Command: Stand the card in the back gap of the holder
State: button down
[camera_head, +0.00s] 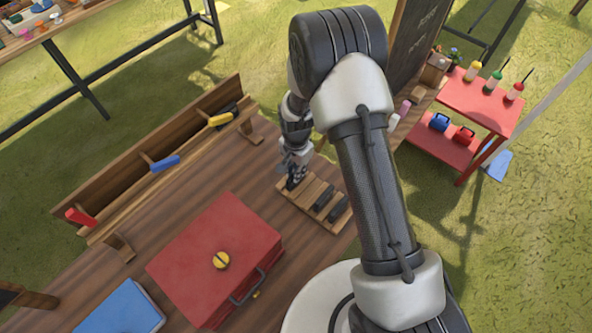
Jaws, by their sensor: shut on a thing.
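The wooden holder (308,193) lies on the brown table, with pale slats running across it. Two dark pieces (324,197) sit in its right part. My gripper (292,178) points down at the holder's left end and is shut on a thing. That thing is dark, small and mostly hidden by the fingers; I take it to be the card. I cannot tell whether its lower edge touches the holder or is inside a gap.
A red toolbox (216,245) and a blue case (120,308) lie left of the holder. A wooden rail (190,140) with blue, yellow and red-handled tools runs along the table's back edge. A red side table (490,100) with bottles stands at right.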

jog(key=shift+r, duration=0.1)
jog(key=c, duration=1.6)
grip_release()
